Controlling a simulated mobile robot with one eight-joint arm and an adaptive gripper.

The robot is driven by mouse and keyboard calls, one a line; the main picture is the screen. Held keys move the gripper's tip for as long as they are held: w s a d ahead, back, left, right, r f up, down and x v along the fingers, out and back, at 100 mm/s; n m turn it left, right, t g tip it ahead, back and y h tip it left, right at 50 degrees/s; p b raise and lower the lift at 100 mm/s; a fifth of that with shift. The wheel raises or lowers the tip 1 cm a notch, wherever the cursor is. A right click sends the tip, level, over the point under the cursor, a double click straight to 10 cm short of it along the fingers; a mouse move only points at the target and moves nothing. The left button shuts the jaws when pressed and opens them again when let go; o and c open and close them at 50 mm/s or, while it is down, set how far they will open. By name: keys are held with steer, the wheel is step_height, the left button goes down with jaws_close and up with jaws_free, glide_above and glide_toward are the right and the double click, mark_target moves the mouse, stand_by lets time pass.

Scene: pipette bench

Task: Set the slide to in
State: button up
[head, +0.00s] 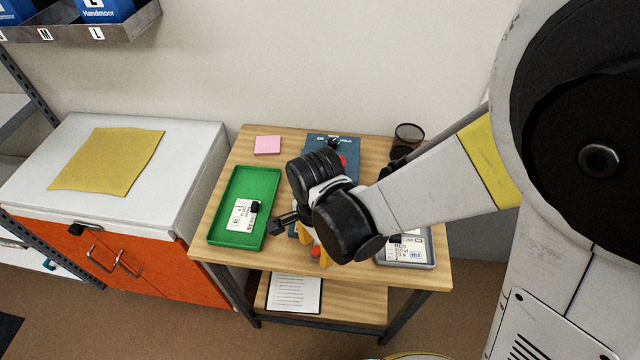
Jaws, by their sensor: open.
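A dark blue panel (318,140) with pale lettering along its top edge lies at the back middle of the wooden table. A black part and a red part show on it. Its lower portion is hidden behind my arm, and I cannot make out a slide or its setting. My gripper (315,247) hangs over the front middle of the table, on the near side of the panel. Its yellow fingers are partly covered by my black wrist, and they are open. A small orange-red thing shows by the fingers; I cannot tell what it is.
A green tray (218,223) with a white labelled card is left of my gripper; a grey tray (420,265) with another card is right. A white-topped orange cabinet (180,150) stands left.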

jaws_close()
steer(key=w, duration=0.7)
steer(key=w+d, duration=0.1)
steer(key=w, duration=0.3)
steer(key=shift+w, duration=0.25)
steer(key=shift+r, duration=0.1)
jaws_free()
steer(key=shift+w, duration=0.15)
step_height(320, 180, up, 12)
